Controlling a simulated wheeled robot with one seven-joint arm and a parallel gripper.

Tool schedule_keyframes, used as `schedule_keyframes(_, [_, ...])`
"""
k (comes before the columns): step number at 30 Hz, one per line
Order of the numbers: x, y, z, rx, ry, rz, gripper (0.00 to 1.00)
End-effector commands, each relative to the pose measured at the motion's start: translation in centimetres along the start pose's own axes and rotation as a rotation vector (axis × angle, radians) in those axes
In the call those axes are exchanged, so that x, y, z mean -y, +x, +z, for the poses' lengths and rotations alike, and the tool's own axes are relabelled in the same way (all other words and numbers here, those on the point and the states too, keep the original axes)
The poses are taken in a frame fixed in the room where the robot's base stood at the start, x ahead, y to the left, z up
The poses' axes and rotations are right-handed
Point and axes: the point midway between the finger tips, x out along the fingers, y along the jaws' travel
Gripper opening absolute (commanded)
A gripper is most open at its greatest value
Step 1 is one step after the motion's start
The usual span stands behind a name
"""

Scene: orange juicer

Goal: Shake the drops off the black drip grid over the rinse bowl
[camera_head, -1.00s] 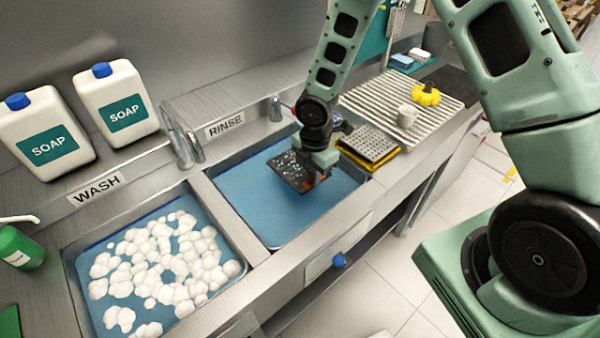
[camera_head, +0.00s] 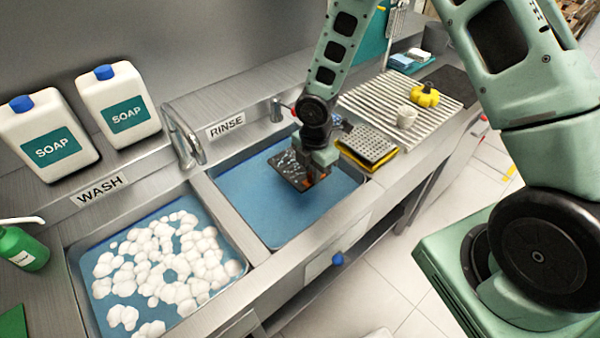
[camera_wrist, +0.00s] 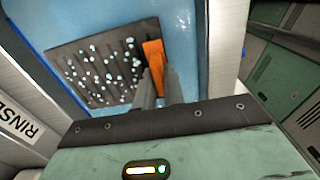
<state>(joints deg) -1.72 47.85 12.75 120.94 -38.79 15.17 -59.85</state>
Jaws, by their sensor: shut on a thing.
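The black drip grid (camera_head: 288,170) is over the blue rinse bowl (camera_head: 248,198), tilted in the head view. In the wrist view the grid (camera_wrist: 85,68) shows many pale drops on its dark slats. An orange tab (camera_wrist: 153,58) stands at its right edge. My gripper (camera_wrist: 158,84) is shut on the grid at this orange tab. The gripper also shows in the head view (camera_head: 312,178), above the right part of the bowl. The grid seems clear of the bowl walls; its exact height above the water cannot be told.
The wash bowl (camera_head: 247,262) with white foam lies at left. A tap (camera_head: 185,148) stands between the bowls at the back. A grey perforated tray on a yellow piece (camera_head: 368,146) sits right of the rinse bowl. A ribbed drainboard (camera_head: 380,100) holds a cup (camera_head: 406,116) and a yellow reamer (camera_head: 425,96).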

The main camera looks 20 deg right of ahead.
Motion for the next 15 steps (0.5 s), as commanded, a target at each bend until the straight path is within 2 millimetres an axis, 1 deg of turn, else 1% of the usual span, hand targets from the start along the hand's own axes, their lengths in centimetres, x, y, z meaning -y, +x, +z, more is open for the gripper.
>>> schedule_keyframes(1, [0.0,1.1,0.0,0.000,-0.001,0.000,0.00])
schedule_keyframes(9, [0.0,0.6,0.0,0.000,0.000,0.001,0.00])
schedule_keyframes(11, [-0.1,0.1,0.0,0.000,0.000,0.001,0.00])
schedule_keyframes(15, [-0.1,-2.1,0.0,0.000,0.000,0.002,0.00])
